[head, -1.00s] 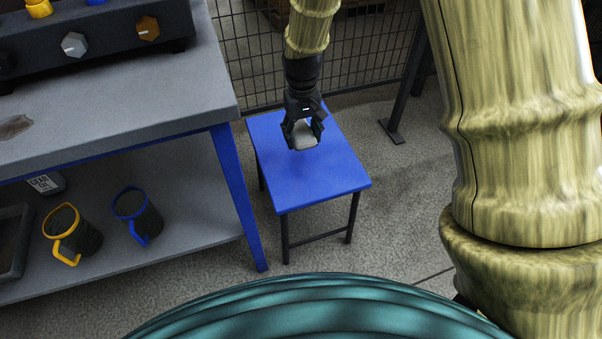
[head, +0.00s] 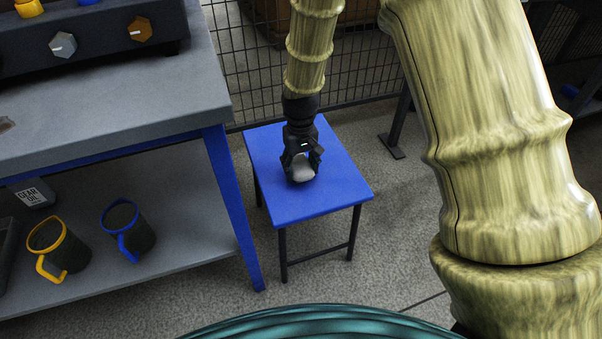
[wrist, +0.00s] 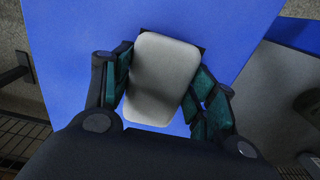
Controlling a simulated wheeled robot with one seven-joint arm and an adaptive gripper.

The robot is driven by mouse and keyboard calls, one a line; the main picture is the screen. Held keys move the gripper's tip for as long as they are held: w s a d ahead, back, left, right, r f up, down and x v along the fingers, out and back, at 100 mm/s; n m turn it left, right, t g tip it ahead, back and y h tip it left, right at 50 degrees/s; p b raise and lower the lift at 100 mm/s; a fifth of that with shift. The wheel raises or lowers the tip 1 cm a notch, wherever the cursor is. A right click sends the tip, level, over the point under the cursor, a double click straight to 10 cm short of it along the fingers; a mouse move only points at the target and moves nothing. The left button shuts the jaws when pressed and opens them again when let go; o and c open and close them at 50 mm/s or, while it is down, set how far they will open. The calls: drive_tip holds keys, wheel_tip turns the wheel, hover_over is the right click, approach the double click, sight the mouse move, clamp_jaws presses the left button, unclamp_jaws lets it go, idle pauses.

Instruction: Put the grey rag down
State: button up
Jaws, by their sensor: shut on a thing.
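The grey rag (head: 301,174) is a small light-grey pad with rounded corners. My gripper (head: 301,166) is shut on it, over the blue top of a small table (head: 327,193). In the wrist view the rag (wrist: 160,80) sits between the two green-padded fingers of my gripper (wrist: 163,92), one on each long side. The blue tabletop (wrist: 85,35) lies beneath it. I cannot tell whether the rag touches the tabletop.
A grey workbench (head: 120,109) with blue legs stands to the left. Its lower shelf holds a yellow-handled mug (head: 62,250), a blue-handled mug (head: 130,230) and a gear oil container (head: 33,194). A mesh fence (head: 245,60) stands behind. The rest of the blue tabletop is clear.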

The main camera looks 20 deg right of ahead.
sight(301, 165)
wheel_tip(301, 165, down, 3)
drive_tip(key=shift+r, duration=0.25)
drive_tip(key=o, duration=1.3)
drive_tip(key=shift+o, duration=0.2)
wheel_tip(301, 165, up, 12)
drive_tip(key=p, duration=0.3)
drive_tip(key=shift+p, duration=0.3)
drive_tip(key=shift+d, duration=0.1)
